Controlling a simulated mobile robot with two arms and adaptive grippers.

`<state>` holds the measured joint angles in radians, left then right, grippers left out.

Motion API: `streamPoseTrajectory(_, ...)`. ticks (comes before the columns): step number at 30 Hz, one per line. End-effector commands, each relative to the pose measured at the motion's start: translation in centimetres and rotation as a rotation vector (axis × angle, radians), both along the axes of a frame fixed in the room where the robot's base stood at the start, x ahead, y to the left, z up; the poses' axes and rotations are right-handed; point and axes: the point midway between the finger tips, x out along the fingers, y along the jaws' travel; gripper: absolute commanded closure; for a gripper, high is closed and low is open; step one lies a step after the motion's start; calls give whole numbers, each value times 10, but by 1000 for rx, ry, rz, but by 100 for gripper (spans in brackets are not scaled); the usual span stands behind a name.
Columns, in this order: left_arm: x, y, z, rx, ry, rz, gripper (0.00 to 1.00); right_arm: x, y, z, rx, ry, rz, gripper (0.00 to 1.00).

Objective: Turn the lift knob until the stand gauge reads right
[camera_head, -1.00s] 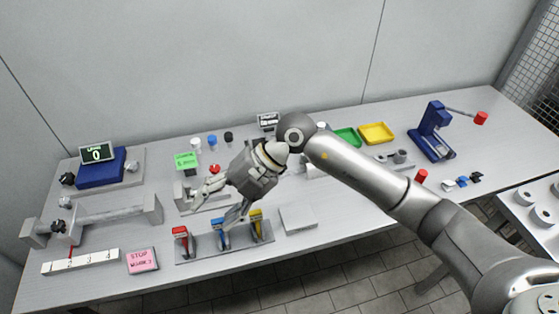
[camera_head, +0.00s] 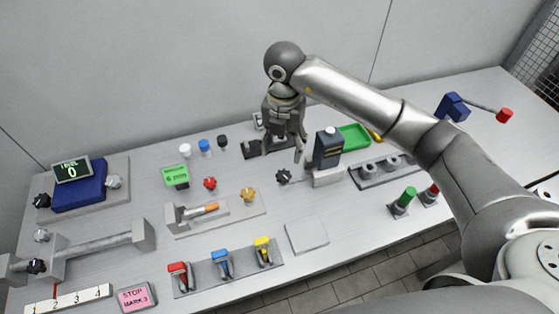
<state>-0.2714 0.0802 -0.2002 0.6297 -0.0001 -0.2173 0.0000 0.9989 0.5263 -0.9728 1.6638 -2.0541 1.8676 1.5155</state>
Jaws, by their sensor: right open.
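My right gripper (camera_head: 288,150) is open and empty and points down over the back middle of the table, with no object between its fingers. A black knob (camera_head: 283,177) on a short shaft is just in front of and below its fingertips, apart from them as far as I can tell. The shaft runs to a grey base (camera_head: 328,178) with an upright dark blue block (camera_head: 327,147) beside the gripper. This may be the lift stand. I cannot read a gauge on it. A dark piece (camera_head: 265,147) behind the gripper is partly hidden. My left gripper is not in view.
A blue platform (camera_head: 80,195) with a display reading 0 (camera_head: 72,170) stands at left. A green display (camera_head: 175,176), a red knob (camera_head: 210,183) and a yellow knob (camera_head: 248,194) stand mid-table. Colored levers (camera_head: 221,262) line the front. A green tray (camera_head: 354,136) is behind my arm.

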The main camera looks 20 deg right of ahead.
Motion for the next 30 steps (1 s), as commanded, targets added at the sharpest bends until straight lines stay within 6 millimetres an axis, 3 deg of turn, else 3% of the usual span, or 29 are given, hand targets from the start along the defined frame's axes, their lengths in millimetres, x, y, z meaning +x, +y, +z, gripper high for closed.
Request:
streamPoseTrajectory(11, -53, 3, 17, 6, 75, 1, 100, -2, 1, -65, 1, 5, 1, 42)
streamPoseTrajectory(14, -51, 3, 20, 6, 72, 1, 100, -2, 0, -81, 1, 4, 2, 42)
streamPoseTrajectory(18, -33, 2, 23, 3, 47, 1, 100, -1, 1, -96, 3, 3, 1, 42)
streamPoseTrajectory(23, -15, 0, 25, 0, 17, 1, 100, -1, 1, -102, 2, 1, 3, 42)
streamPoseTrajectory(29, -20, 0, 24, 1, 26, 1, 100, -1, 1, -102, 3, 1, 3, 42)
streamPoseTrajectory(30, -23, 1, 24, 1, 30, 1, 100, -1, 1, -102, 3, 1, 3, 46)
